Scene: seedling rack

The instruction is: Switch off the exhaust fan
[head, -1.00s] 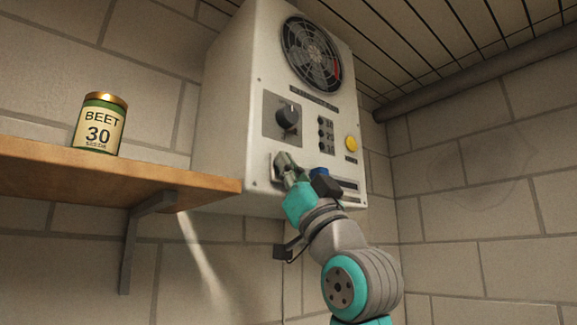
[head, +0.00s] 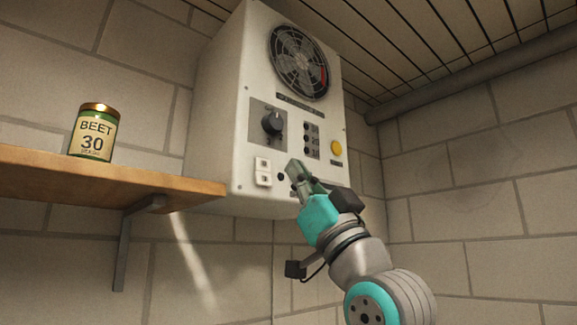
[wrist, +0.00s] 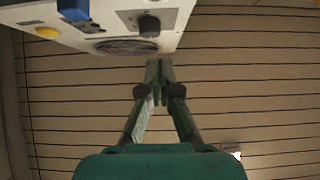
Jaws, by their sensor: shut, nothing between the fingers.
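The exhaust fan unit (head: 215,120) is a pale box high on the wall, with a round dark fan grille (head: 298,62) at its top. A white rocker switch (head: 262,172) sits low at the left of its front; I cannot tell its position. A black knob (head: 272,122) is above it and a yellow button (head: 336,148) is at the right. My gripper (head: 294,166) is shut and empty, in front of the panel, right of the rocker and apart from it. In the wrist view its fingertips (wrist: 160,66) meet near the unit's edge.
A wooden shelf (head: 90,172) with a green beet tin (head: 94,132) stands to the left of the unit. A blue part (wrist: 72,9) shows on the panel in the wrist view. A pipe (head: 450,85) runs along the ceiling edge at the right.

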